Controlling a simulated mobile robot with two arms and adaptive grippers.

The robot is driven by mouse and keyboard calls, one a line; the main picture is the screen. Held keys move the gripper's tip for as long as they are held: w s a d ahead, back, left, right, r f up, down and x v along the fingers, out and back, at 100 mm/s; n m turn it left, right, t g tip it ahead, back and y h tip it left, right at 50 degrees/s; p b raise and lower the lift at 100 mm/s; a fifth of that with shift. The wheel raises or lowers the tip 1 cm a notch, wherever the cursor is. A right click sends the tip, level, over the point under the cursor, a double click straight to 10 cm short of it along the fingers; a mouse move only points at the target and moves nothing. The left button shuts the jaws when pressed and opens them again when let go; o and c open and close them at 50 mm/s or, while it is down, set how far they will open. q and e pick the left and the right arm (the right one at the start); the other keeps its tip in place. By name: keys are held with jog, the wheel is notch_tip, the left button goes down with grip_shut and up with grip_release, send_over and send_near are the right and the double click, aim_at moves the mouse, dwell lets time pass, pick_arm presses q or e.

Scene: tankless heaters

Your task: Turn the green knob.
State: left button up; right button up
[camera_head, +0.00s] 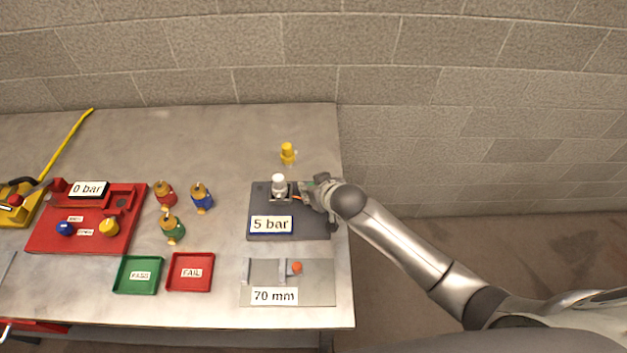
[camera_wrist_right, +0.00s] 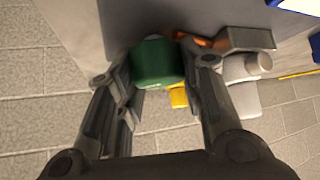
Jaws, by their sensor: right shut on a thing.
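The green knob (camera_wrist_right: 157,62) shows in the right wrist view, between the two fingers of my right gripper (camera_wrist_right: 160,72). The fingers press on it from both sides. In the head view my right gripper (camera_head: 312,189) is at the right side of the dark grey fixture (camera_head: 262,234) with the "5 bar" display (camera_head: 271,224), and it mostly hides the knob. A white cylindrical part (camera_head: 279,183) stands upright on this fixture, left of the gripper; a pale part (camera_wrist_right: 243,70) also shows beside the fingers in the wrist view. My left gripper is not in view.
A yellow part (camera_head: 288,152) stands behind the fixture. The "70 mm" plate (camera_head: 322,285) lies in front. Three brass-topped valves (camera_head: 173,230), a green PASS tray (camera_head: 138,291), a red FAIL tray (camera_head: 190,289) and the red "0 bar" station (camera_head: 100,245) are to the left.

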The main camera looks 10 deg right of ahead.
jog(key=shift+m+h+p, duration=0.3)
jog(key=shift+m+h, duration=0.8)
jog(key=shift+m, duration=0.3)
jog(key=o, duration=1)
jog(key=shift+o, duration=0.2)
jog(key=v, duration=1.2)
jog(key=shift+s+a+f, duration=0.1)
